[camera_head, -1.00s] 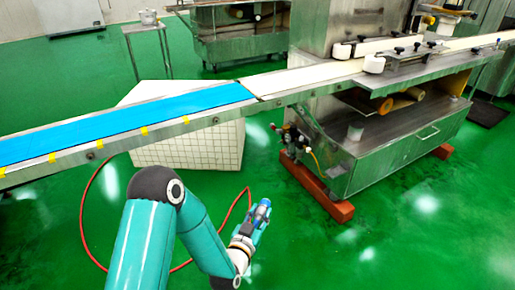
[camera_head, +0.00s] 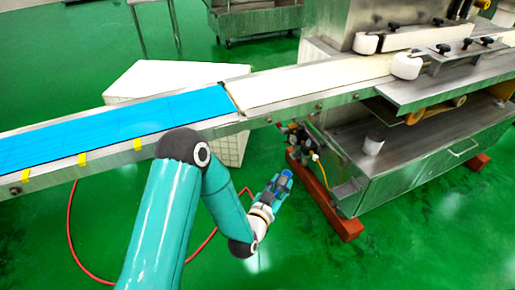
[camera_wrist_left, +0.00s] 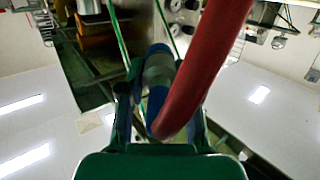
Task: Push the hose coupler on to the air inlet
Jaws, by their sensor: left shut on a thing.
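My left gripper (camera_head: 277,187) is shut on the hose coupler (camera_head: 286,176), a small blue and grey cylinder. In the left wrist view the coupler (camera_wrist_left: 158,70) sits between the two fingers, with the thick red hose (camera_wrist_left: 205,65) passing close in front. In the head view the coupler is just below the air fittings (camera_head: 297,138) at the machine's near left corner, apart from them in the picture. The air inlet itself is too small to pick out among these fittings. Gauges (camera_wrist_left: 175,28) show beyond the coupler in the wrist view. My right gripper is not in view.
The steel machine cabinet (camera_head: 400,175) stands on red-brown beams (camera_head: 335,215) at the right. The blue conveyor belt (camera_head: 110,125) runs above and behind my left arm. The red hose (camera_head: 72,235) loops over the green floor. A white tiled block (camera_head: 232,150) stands under the conveyor.

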